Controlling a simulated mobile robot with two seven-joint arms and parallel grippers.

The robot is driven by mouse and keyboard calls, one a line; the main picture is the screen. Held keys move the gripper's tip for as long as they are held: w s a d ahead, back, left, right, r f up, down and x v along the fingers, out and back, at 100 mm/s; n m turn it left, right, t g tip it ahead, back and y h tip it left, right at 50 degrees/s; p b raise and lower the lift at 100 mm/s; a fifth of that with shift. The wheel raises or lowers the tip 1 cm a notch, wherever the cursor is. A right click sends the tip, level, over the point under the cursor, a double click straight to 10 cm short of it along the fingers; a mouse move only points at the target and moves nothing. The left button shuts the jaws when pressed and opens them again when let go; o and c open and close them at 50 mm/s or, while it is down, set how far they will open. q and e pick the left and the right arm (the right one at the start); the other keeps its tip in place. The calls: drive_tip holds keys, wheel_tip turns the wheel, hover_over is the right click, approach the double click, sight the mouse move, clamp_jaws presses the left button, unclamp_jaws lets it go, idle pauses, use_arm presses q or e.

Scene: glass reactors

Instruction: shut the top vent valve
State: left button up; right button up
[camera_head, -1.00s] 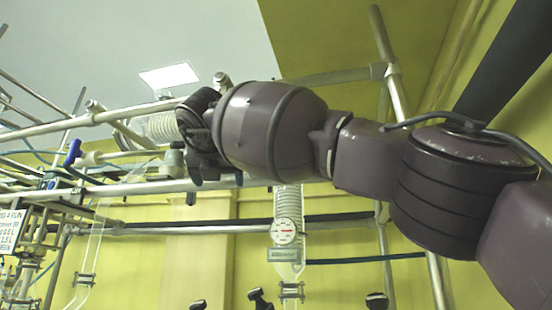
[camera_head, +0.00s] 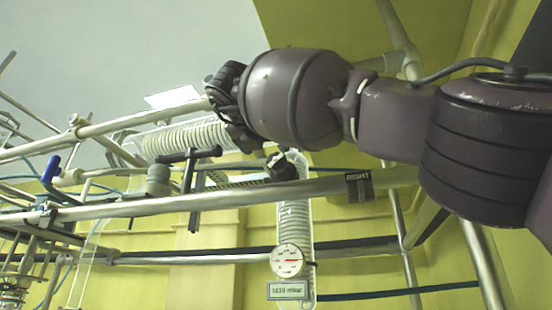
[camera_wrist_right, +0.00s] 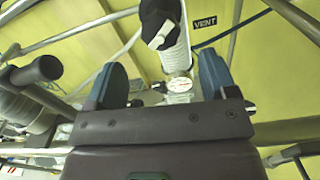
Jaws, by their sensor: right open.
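A black valve knob with a pale end (camera_wrist_right: 160,25) sits at the top of a ribbed hose in the right wrist view, beside a VENT label (camera_wrist_right: 205,23). A black knob (camera_head: 283,166) also shows at the head of the upright hose in the head view. My right gripper (camera_wrist_right: 161,84) is open and empty. Its two blue-grey fingers are spread apart, and the knob is beyond them, near the top of the wrist view and not touched. In the head view my right wrist hides part of the pipework. My left gripper is not in view.
A round gauge (camera_head: 288,260) hangs on the upright hose. A horizontal ribbed hose (camera_head: 185,140) runs behind my wrist. A dark handle (camera_wrist_right: 38,70) stands left of my gripper in the wrist view.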

sight(276, 161)
drive_tip(key=p+x, duration=0.2)
drive_tip(key=x, duration=0.4)
drive_tip(key=shift+w+d, duration=0.1)
drive_tip(key=shift+w, duration=0.15)
drive_tip(key=shift+w+d+p, duration=0.15)
drive_tip(key=shift+w+p, duration=0.2)
drive_tip(key=shift+w, duration=0.05)
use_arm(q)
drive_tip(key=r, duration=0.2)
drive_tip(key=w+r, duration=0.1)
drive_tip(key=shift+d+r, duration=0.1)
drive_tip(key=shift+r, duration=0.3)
use_arm(e)
drive_tip(key=c, duration=0.9)
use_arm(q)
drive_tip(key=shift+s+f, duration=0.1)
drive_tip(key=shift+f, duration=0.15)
use_arm(e)
drive_tip(key=shift+f+m, duration=0.1)
drive_tip(key=shift+m, duration=0.2)
drive_tip(key=shift+m+b, duration=0.8)
drive_tip(key=shift+m, duration=0.4)
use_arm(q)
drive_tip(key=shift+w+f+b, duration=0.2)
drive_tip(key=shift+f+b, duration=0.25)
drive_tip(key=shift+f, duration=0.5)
use_arm(e)
drive_tip(key=shift+m, duration=1.9)
